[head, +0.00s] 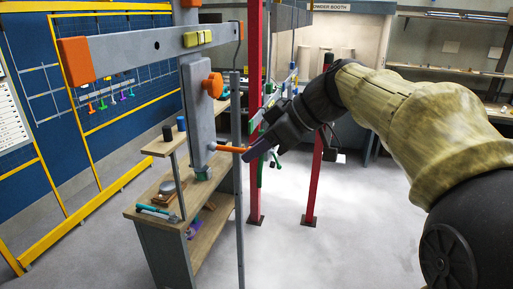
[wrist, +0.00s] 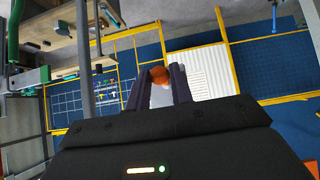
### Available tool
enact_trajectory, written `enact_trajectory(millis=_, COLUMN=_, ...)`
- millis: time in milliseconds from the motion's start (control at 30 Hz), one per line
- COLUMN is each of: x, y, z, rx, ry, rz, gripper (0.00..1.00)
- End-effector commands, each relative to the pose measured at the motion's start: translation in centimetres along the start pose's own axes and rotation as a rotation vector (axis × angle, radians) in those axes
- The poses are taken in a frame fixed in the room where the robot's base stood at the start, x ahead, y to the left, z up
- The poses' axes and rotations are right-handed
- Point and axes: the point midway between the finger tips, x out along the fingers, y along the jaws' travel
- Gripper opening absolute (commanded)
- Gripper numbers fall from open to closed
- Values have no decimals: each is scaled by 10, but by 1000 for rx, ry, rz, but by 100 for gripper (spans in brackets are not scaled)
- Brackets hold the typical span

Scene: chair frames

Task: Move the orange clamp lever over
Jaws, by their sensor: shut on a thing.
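The orange clamp lever (head: 229,149) sticks out to the right from the grey upright post (head: 199,125) in the head view, nearly level. My gripper (head: 252,155) is at the lever's right end, with its fingers shut on it. In the wrist view an orange rounded piece (wrist: 158,76) shows between the fingertips of my gripper (wrist: 160,90); it appears to be the lever, though its length is hidden there. An orange knob (head: 213,85) sits higher on the same post. The grey crossbar (head: 150,45) has an orange end block (head: 75,61) and a yellow clip on it.
A wooden shelf bench (head: 205,150) with small tools and jars stands below and around the post. A thin grey pole (head: 238,200) is just left of my gripper. Red posts (head: 256,190) stand close behind. A yellow-framed blue rack (head: 60,120) is at left. Open floor lies at right.

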Motion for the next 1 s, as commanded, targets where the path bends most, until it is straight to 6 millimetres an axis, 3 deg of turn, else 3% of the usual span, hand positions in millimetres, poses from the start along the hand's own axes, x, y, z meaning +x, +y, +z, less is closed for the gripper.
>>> enact_trajectory(millis=300, x=16, y=0, z=16, rx=2, ry=-5, rz=-1, gripper=10)
enact_trajectory(millis=733, x=19, y=0, z=16, rx=1, ry=-6, rz=-3, gripper=10)
enact_trajectory(millis=1000, x=33, y=-1, z=23, rx=-1, ry=-6, rz=-7, gripper=10)
